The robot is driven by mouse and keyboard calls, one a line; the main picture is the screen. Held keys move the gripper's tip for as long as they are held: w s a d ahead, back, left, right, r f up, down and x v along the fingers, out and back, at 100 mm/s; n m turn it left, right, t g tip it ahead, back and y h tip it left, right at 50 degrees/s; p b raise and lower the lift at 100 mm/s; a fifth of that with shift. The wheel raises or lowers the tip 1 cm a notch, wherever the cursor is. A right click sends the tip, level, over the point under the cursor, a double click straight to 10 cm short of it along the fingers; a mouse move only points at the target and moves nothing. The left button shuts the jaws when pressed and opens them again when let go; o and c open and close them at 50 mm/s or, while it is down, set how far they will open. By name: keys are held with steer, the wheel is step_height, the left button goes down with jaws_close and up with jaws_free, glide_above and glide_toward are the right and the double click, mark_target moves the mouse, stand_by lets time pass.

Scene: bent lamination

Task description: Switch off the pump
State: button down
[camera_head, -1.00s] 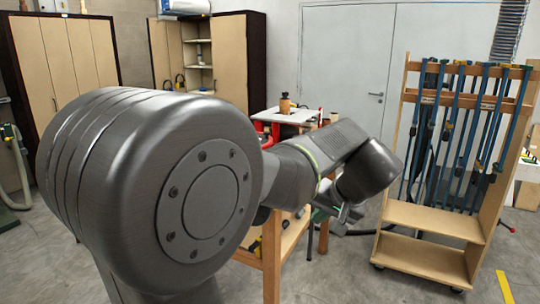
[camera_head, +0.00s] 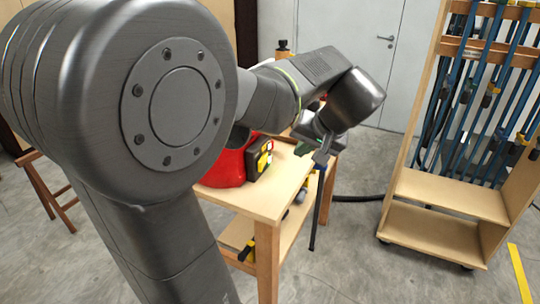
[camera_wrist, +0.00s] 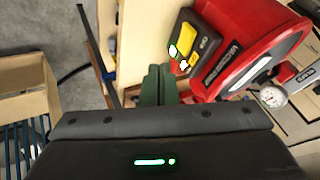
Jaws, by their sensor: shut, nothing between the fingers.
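The red vacuum pump (camera_head: 222,168) sits on a wooden bench, partly hidden by my arm in the head view. In the wrist view the pump (camera_wrist: 235,40) has a round pressure gauge (camera_wrist: 272,97) on it. The box also shows in the head view (camera_head: 257,160). My gripper (camera_wrist: 158,72) has green fingers, shut and empty. The tips appear just beside the box's edge with the red part; contact cannot be told.
The wooden bench top (camera_head: 262,200) is bare in front of the pump. A dark upright bar (camera_head: 322,205) stands at the bench's right edge.

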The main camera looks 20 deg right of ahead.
mark_target(264, 162)
steer(key=shift+f, duration=0.1)
steer(key=p+x, duration=0.1)
steer(key=x, duration=0.9)
steer(key=shift+w+a, duration=0.1)
steer(key=shift+a, duration=0.05)
steer(key=shift+w+a+r+p, duration=0.2)
steer(key=shift+w+a+p, duration=0.15)
steer(key=shift+w+a, duration=0.5)
steer(key=shift+w+a+f, duration=0.1)
steer(key=shift+w+a, duration=0.2)
steer(key=shift+a, duration=0.25)
